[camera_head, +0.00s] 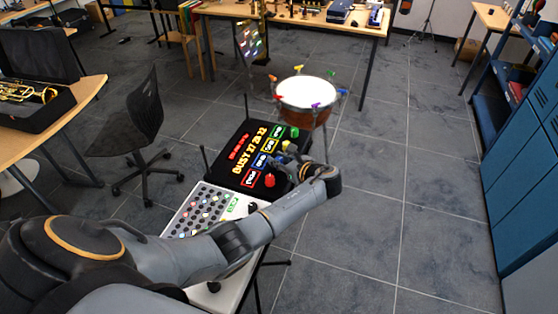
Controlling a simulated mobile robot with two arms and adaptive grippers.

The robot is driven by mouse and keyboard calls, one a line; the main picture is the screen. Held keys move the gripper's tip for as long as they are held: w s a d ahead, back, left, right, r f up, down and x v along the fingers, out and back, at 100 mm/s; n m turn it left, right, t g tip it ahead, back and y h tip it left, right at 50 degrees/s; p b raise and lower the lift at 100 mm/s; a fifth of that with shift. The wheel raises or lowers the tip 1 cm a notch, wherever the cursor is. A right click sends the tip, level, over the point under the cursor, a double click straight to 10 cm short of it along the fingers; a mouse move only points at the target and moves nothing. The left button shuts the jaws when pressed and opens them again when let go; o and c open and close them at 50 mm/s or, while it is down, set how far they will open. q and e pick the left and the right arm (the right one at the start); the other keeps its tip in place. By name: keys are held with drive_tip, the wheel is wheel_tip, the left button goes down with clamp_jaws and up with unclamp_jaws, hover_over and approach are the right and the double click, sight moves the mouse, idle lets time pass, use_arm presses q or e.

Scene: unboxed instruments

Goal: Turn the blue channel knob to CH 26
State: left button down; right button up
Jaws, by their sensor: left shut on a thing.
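A black panel (243,148) stands on the stand in the middle of the view. It has glowing red and yellow characters, including one line that seems to read "BUSY 37 20 32", and a row of coloured framed labels. A red knob (270,180), a green knob (294,132) and a yellow knob (285,145) show along its right side. My left gripper (279,162) is between the red and yellow knobs, shut on the blue knob, which it mostly hides. I cannot read the blue knob's pointer. My right gripper is out of view.
A white panel (186,222) with several coloured buttons lies in front, partly under my left arm. A drum (308,98) with coloured clamps stands behind. A black chair (140,115) and a wooden table (92,90) are at left, blue lockers (525,170) at right. The floor between is free.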

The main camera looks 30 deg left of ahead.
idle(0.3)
use_arm(q)
drive_tip(key=shift+g, duration=0.3)
drive_tip(key=c, duration=1.1)
unclamp_jaws()
drive_tip(key=v, duration=1.2)
drive_tip(key=shift+s, duration=0.1)
drive_tip(key=shift+f, duration=0.1)
